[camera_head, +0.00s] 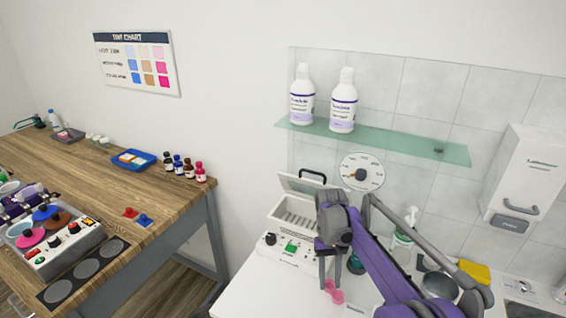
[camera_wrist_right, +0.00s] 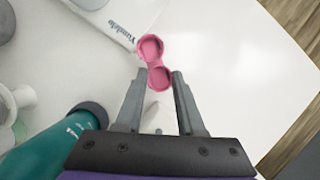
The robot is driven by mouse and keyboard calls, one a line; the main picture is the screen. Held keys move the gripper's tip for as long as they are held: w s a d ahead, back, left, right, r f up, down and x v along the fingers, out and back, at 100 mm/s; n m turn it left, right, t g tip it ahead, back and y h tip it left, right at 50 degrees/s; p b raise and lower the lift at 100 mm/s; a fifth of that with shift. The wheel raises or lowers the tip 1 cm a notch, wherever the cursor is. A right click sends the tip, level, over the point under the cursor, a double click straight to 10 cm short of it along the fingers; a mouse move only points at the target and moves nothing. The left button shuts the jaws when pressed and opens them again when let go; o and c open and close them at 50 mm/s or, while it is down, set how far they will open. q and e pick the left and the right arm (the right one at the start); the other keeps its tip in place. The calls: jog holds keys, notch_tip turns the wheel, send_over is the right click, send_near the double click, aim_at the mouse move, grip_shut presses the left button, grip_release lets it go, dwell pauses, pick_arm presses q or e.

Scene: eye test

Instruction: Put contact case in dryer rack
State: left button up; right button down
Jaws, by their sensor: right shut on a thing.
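A pink contact case (camera_head: 336,293) with two round cups shows below my right gripper (camera_head: 332,282) in the head view. In the right wrist view the case (camera_wrist_right: 150,47) lies at the fingertips of that gripper (camera_wrist_right: 158,76), which is shut on its near part; the far cup sticks out beyond. The case is close over the white counter; I cannot tell if it touches. A white machine with a slatted tray, which looks like the dryer rack (camera_head: 293,216), stands left of the gripper with its lid (camera_head: 300,186) raised. The gripper hides its right side. My left gripper is not in view.
A teal bottle (camera_wrist_right: 45,140), a pump bottle (camera_head: 402,245), a metal bowl (camera_head: 438,286) and a yellow sponge (camera_head: 474,272) are near my right arm. A glass shelf (camera_head: 400,143) with two white bottles hangs above. The counter's front (camera_head: 245,295) is clear.

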jog(key=shift+w+d+f+m, duration=0.15)
jog(key=shift+f+m, duration=0.05)
jog(key=shift+m, duration=0.1)
jog(key=shift+d+r+m+y, duration=0.1)
jog(key=shift+d+m+y, duration=0.2)
jog(key=shift+m, duration=0.2)
jog(key=d+r+m+t+y, duration=0.1)
jog(key=d+m, duration=0.1)
jog(key=m, duration=0.2)
jog(key=s+d+r+m+t+y, duration=0.1)
jog(key=d+m, duration=0.1)
jog(key=m, duration=0.2)
jog(key=d+r+m+y, duration=0.1)
jog(key=d+m, duration=0.1)
jog(key=m, duration=0.2)
jog(key=shift+s+r+t+y, duration=0.1)
jog(key=shift+s+t+y, duration=0.1)
jog(key=shift+t+y, duration=0.15)
jog(key=s+d+r+m+t+h, duration=0.2)
jog(key=d+r+m+t, duration=0.3)
jog(key=m, duration=1)
jog(key=f, duration=0.7)
jog(key=d+f, duration=0.1)
jog(key=f, duration=0.2)
jog(key=shift+s+d+f, duration=0.1)
jog(key=shift+f, duration=0.3)
